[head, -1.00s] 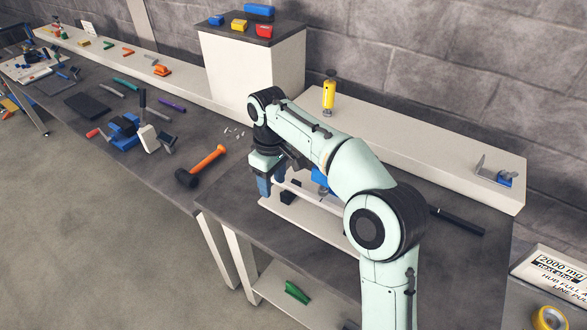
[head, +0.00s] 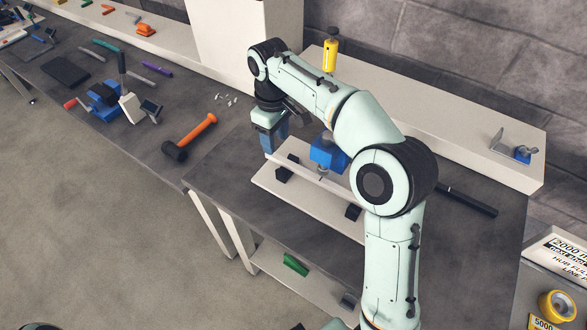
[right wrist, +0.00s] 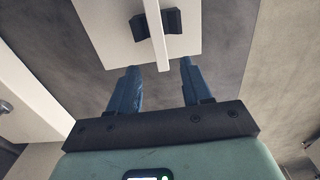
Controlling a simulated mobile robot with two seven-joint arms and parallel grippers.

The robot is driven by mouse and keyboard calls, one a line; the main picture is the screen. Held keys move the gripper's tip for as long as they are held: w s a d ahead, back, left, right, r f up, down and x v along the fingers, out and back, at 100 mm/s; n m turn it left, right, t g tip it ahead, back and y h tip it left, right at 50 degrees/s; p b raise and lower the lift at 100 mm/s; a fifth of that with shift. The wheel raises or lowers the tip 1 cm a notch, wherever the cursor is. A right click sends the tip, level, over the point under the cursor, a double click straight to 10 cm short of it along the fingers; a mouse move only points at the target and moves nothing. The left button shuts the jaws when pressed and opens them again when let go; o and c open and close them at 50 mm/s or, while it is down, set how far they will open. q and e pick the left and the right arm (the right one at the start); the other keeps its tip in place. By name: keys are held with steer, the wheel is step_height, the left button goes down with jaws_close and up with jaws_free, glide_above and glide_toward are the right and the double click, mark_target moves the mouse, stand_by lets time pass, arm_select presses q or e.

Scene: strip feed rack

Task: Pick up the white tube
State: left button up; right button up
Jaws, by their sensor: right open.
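The white tube (head: 302,174) is a long thin white bar in the head view. It lies over black holders on a white board, partly hidden behind my right arm. In the right wrist view the tube (right wrist: 155,34) runs up through a black holder (right wrist: 172,21), its near end between the fingertips as seen there. My right gripper (head: 270,150) has blue fingers pointing down at the tube's left end. It also shows in the right wrist view (right wrist: 158,66), open, with gaps on both sides of the tube. I cannot tell the height between them. My left gripper is out of view.
A blue clamp (head: 328,152) stands beside the tube, close to my right arm. An orange-handled hammer (head: 190,137) lies on the bench to the left. A yellow cylinder (head: 330,54) stands on the raised white shelf behind.

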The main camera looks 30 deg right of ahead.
mark_target(275, 155)
steer(key=shift+w+f, duration=0.1)
steer(key=shift+f, duration=0.5)
step_height(275, 155, down, 4)
steer(key=shift+w+a+f+b, duration=0.15)
steer(key=shift+f+b, duration=0.05)
steer(key=shift+b, duration=0.3)
jaws_close()
